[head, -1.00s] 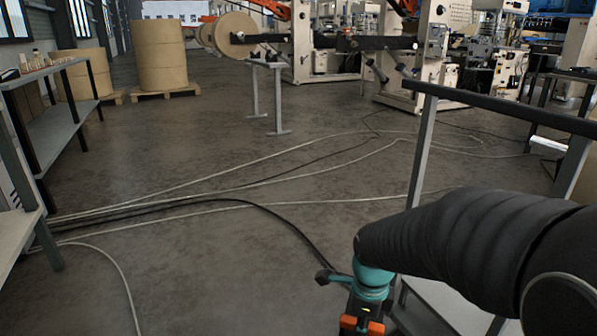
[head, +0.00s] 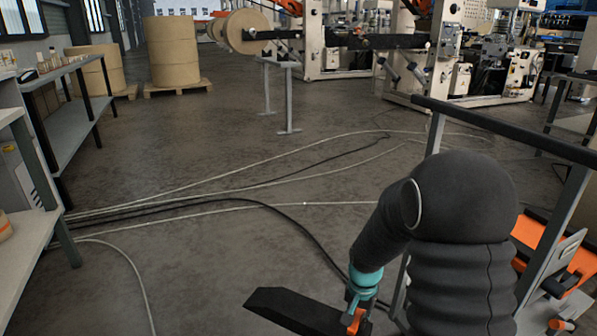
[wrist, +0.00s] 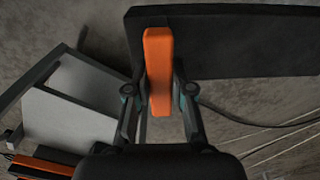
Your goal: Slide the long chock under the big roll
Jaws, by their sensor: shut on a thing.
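The long chock (head: 292,308) is a dark, flat-sided bar with an orange handle (wrist: 158,70). My gripper (head: 356,311) is shut on that handle and holds the chock at the bottom of the head view. In the wrist view, the dark body (wrist: 235,42) extends right from the handle, with its right end cut off by the frame. Large brown kraft rolls stand at the back left, one upright on a pallet (head: 172,52) and another partly behind a shelf (head: 90,70). Another brown roll (head: 243,30) is on the unwind machine. The chock is far from all of them.
Cables (head: 250,202) run across the floor ahead. Shelving (head: 75,112) lines the left side. A railed cart (head: 500,130) with orange parts stands close on the right. A grey stand (head: 288,95) is before the machine. Open floor lies in the middle.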

